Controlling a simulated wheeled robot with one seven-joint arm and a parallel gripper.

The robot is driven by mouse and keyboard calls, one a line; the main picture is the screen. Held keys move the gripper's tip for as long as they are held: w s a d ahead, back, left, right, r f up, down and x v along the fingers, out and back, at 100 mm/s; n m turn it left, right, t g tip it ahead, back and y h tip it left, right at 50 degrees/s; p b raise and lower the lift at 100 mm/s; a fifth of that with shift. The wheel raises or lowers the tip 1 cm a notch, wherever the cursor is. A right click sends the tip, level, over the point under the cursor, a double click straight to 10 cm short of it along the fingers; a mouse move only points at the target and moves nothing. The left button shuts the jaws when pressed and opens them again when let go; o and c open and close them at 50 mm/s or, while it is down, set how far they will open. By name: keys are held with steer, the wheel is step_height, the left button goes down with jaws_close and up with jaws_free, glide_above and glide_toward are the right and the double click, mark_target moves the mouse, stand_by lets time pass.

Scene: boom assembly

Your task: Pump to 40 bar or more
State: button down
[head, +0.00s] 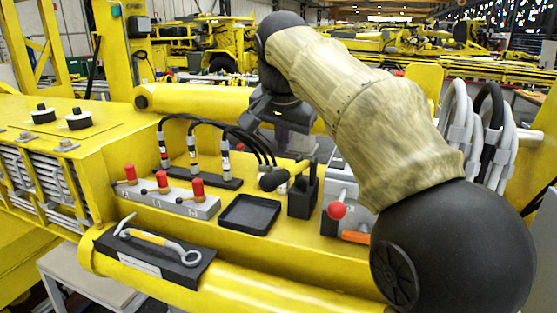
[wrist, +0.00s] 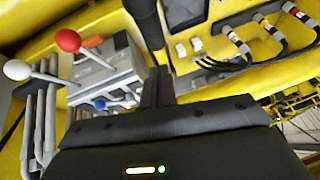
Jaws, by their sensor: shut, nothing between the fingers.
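My gripper (wrist: 158,88) is shut and empty, its dark fingers together in the wrist view. A black rounded handle (wrist: 146,22) stands just beyond the fingertips there; I cannot tell whether they touch. I cannot tell for sure whether this lever is the handle in the wrist view. My fingertips are hard to make out in the head view. No pressure reading is legible.
A grey valve block (wrist: 100,72) carries red (wrist: 68,40), white (wrist: 17,69) and blue (wrist: 99,104) knobbed levers. Black hoses (head: 230,130) arch behind a grey block with red-topped valves (head: 197,188). A black tray (head: 249,214) is empty. A yellow-handled tool (head: 150,237) lies at front left.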

mark_target(280, 171)
steer(key=f, duration=0.3)
steer(key=shift+s+a+f, duration=0.1)
steer(key=shift+s+f, duration=0.05)
steer(key=shift+s, duration=0.2)
steer(key=shift+s+a+f, duration=0.2)
steer(key=shift+a+f, duration=0.05)
steer(key=shift+f, duration=0.1)
steer(key=shift+w+a+f, duration=0.1)
